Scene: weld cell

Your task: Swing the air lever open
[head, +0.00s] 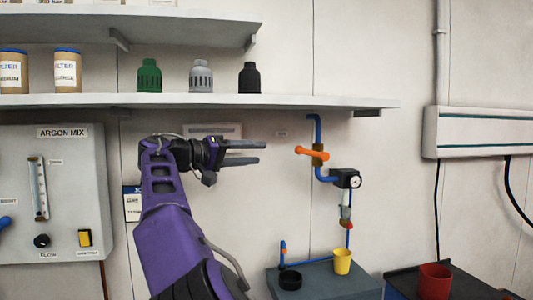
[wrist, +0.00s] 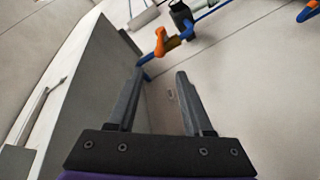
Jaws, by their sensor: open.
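The air lever (head: 312,153) is an orange handle on a blue air pipe (head: 318,128) on the back wall. In the head view it lies almost level across the pipe, tilted slightly down to the right. In the wrist view the lever (wrist: 160,42) shows beyond the fingertips, near the top. My gripper (head: 262,152) is open and empty, pointing right at about the lever's height, and shows left of it with a gap between. In the wrist view both fingers of my gripper (wrist: 160,72) stand apart with nothing between them.
A shelf (head: 200,101) runs above my gripper, with a green, a grey and a black cap on it. A gauge (head: 354,181) sits on the pipe below the lever. A grey bench (head: 325,280) with a yellow cup (head: 342,262) stands below. A red cup (head: 435,281) is at lower right.

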